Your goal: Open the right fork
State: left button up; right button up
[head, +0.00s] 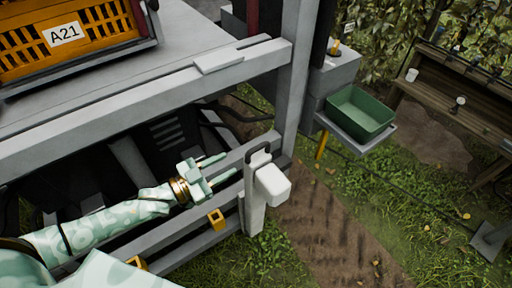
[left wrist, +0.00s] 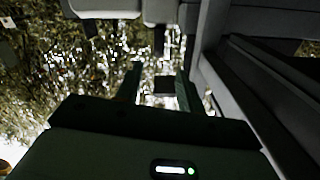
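My left gripper (head: 230,165) reaches in from the left in the head view, with its two pale green fingers apart and nothing seen between them. Its fingertips point at a grey post (head: 254,210) and end just left of it. I cannot tell which part is the right fork. In the left wrist view the left gripper (left wrist: 160,72) also shows open; a small dark block (left wrist: 164,86) appears between the fingers, too dark to identify. My right gripper is out of view.
A grey frame rail (head: 150,100) runs above my left arm, with an upright (head: 297,80) behind the post. An orange crate (head: 70,40) stands on the deck. A green bin (head: 360,113) sits on a side shelf. A wooden bench (head: 455,95) stands right. Grass lies open below.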

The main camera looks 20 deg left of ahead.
aim_at(248, 153)
pick_arm(q)
jog(key=b+x, duration=0.1)
jog(key=x, duration=1)
jog(key=shift+w+d, duration=0.1)
jog(key=shift+d, duration=0.1)
grip_shut()
